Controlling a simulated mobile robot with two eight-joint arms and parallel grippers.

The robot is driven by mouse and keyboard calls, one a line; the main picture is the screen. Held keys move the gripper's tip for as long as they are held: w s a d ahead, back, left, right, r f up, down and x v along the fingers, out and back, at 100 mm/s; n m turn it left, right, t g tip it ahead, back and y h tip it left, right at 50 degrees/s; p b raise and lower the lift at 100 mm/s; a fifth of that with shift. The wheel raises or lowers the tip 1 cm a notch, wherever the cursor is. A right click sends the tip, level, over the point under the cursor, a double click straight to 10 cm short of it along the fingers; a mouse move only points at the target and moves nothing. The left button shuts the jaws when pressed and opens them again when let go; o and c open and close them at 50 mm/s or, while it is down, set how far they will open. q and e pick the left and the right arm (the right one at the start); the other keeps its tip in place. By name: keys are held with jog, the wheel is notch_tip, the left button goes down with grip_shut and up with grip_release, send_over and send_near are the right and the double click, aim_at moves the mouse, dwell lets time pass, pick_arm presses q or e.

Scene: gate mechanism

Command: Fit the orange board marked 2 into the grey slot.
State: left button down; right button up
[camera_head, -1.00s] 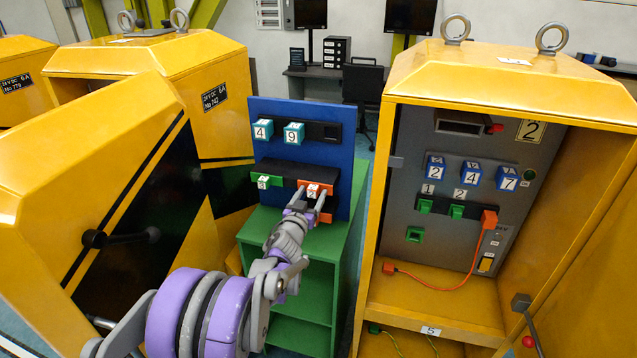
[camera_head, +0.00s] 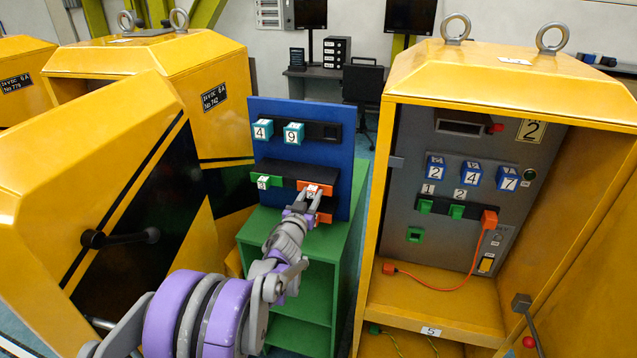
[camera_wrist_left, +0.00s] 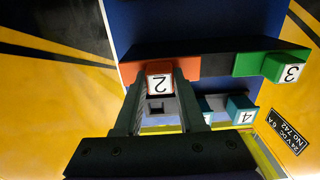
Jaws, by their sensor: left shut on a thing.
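The orange board marked 2 (camera_head: 323,187) sits at the right end of the black middle rail on the upright blue board (camera_head: 262,150). My left gripper (camera_head: 310,196) is shut on it from the front. In the left wrist view, upside down, the two fingers of the left gripper (camera_wrist_left: 160,92) lie on either side of the white face with the 2 on the orange board (camera_wrist_left: 150,68). The grey panel (camera_head: 403,185) is inside the open yellow cabinet at right. I cannot tell which opening there is the grey slot. My right gripper is not in view.
A green board 3 (camera_head: 262,181) shares the rail. Teal blocks 4 (camera_head: 262,129) and 9 (camera_head: 293,133) are above. The cabinet holds blue blocks 2, 4, 7, green boards and an orange plug (camera_head: 489,219) with a cord. The yellow cabinet's left edge (camera_head: 372,220) stands between.

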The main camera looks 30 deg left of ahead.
pick_arm(q)
jog(key=shift+s, duration=0.2)
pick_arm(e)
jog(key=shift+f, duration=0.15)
pick_arm(q)
jog(key=shift+b+v, duration=0.55)
jog(key=shift+v, duration=0.8)
jog(key=b+v, duration=0.2)
jog(key=v, duration=0.8)
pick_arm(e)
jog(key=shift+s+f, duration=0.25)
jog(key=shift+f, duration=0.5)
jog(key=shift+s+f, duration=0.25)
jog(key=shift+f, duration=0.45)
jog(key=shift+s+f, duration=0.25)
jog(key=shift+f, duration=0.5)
pick_arm(q)
jog(key=shift+d, duration=0.1)
